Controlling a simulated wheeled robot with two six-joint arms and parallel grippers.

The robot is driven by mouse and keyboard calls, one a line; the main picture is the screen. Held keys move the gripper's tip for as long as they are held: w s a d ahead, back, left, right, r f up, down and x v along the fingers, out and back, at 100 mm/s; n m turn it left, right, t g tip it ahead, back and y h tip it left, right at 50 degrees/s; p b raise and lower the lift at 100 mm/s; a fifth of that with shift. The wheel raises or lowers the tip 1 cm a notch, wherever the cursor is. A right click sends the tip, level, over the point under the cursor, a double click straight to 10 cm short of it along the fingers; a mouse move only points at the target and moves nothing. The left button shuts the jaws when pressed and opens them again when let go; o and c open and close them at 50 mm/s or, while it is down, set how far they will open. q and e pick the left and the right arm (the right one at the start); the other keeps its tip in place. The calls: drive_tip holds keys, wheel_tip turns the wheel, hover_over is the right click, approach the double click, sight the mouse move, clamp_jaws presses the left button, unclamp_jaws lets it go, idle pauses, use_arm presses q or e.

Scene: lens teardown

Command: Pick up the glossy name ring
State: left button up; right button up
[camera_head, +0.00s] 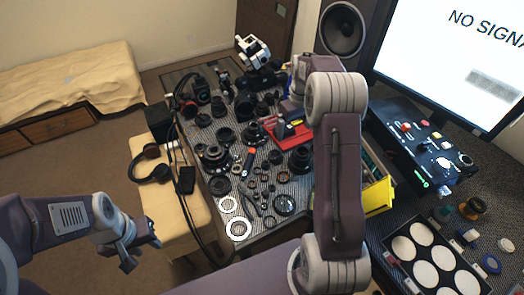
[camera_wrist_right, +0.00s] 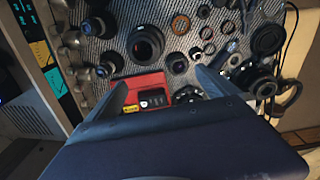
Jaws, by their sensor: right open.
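Several rings lie on the dark mesh table mat; I cannot tell which is the glossy name ring. In the head view, two pale rings, an upper (camera_head: 218,204) and a lower (camera_head: 229,233), lie near the front left corner, with small dark rings beyond them. In the right wrist view, a brownish ring (camera_wrist_right: 180,15) and smaller rings lie at the top. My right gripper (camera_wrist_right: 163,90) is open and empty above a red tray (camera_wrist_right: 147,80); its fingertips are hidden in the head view. My left gripper (camera_head: 142,252) is open and empty, off the table's left side.
Lenses crowd the table, including a large one (camera_wrist_right: 146,43) near my right gripper. An orange-handled tool (camera_head: 250,156) lies mid-table. Headphones (camera_head: 150,172) rest on a bench at left. A yellow bin (camera_head: 378,198), control box (camera_head: 425,150) and white-disc tray (camera_head: 393,249) are at right.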

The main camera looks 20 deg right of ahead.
sight(302, 154)
drive_tip(key=shift+m+g, duration=0.4)
drive_tip(key=d+f, duration=0.1)
drive_tip(key=s+d+f, duration=0.1)
drive_tip(key=f, duration=0.1)
drive_tip(key=d+f, duration=0.1)
drive_tip(key=shift+s+f, duration=0.2)
drive_tip(key=shift+f, duration=0.15)
drive_tip(key=shift+s+d, duration=0.2)
drive_tip(key=shift+d, duration=0.15)
drive_tip(key=f, duration=0.3)
drive_tip(key=shift+a+f+b, duration=0.2)
drive_tip(key=shift+f+b, duration=0.05)
drive_tip(key=shift+b, duration=0.1)
drive_tip(key=shift+s+d+f, duration=0.1)
drive_tip(key=shift+f, duration=1.3)
drive_tip(key=shift+s+d+f, duration=0.1)
drive_tip(key=shift+f, duration=1.25)
drive_tip(key=shift+r, duration=0.1)
drive_tip(key=c, duration=1.5)
drive_tip(key=shift+o, duration=0.2)
drive_tip(key=shift+r, duration=0.1)
